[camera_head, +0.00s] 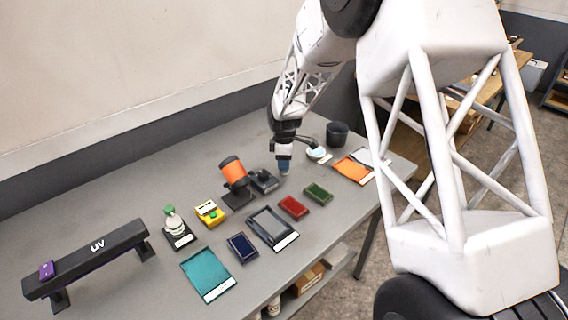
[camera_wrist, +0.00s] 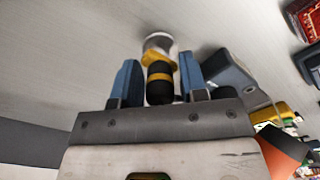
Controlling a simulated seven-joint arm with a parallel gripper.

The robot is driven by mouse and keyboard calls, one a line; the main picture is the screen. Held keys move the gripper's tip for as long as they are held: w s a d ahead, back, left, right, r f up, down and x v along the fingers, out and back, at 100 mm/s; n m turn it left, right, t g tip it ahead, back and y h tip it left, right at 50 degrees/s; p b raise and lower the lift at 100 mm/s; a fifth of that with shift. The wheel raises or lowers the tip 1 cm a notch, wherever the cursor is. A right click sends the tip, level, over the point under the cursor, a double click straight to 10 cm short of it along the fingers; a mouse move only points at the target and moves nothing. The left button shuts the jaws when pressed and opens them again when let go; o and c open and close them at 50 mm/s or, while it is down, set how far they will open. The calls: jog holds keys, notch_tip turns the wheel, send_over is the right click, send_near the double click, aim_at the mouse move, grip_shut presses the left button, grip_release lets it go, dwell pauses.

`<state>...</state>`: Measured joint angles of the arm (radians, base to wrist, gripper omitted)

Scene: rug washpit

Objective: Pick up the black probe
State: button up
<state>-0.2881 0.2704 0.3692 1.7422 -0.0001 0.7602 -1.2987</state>
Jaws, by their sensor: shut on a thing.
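The black probe (camera_wrist: 160,86) shows in the wrist view as a short dark cylinder with yellow bands and a pale round end pointing away from me. My gripper (camera_wrist: 159,70) has its two blue fingers on either side of the probe and is shut on it. In the head view my gripper (camera_head: 284,168) points down over the grey table, behind the red pad. There its fingers hide the probe. I cannot tell whether the probe touches the table.
An orange cylinder on a black stand (camera_head: 233,169) and a dark block (camera_head: 264,182) stand close left of my gripper. Red (camera_head: 293,207) and green (camera_head: 318,193) pads lie in front. A black cup (camera_head: 337,134) stands behind right. The table's left back (camera_head: 110,205) is clear.

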jog(key=shift+r, duration=0.45)
notch_tip(320, 180, up, 2)
jog(key=shift+r, duration=0.1)
jog(key=s+d, duration=0.1)
jog(key=s, duration=0.4)
jog(key=s+d+r, duration=0.1)
jog(key=s+d, duration=0.1)
jog(key=s, duration=0.3)
jog(key=s+d, duration=0.1)
jog(key=s, duration=0.4)
jog(key=shift+s+d+r, duration=0.15)
jog(key=shift+s+d, duration=0.05)
jog(key=shift+s, duration=0.1)
jog(key=shift+s+a+f, duration=0.15)
jog(key=shift+s+f, duration=0.3)
jog(key=shift+f, duration=0.1)
jog(key=shift+s+a+f, duration=0.15)
jog(key=shift+s+f, duration=0.3)
jog(key=shift+f, duration=0.1)
jog(key=shift+f, duration=0.65)
dwell(2.2)
jog(key=shift+r, duration=0.1)
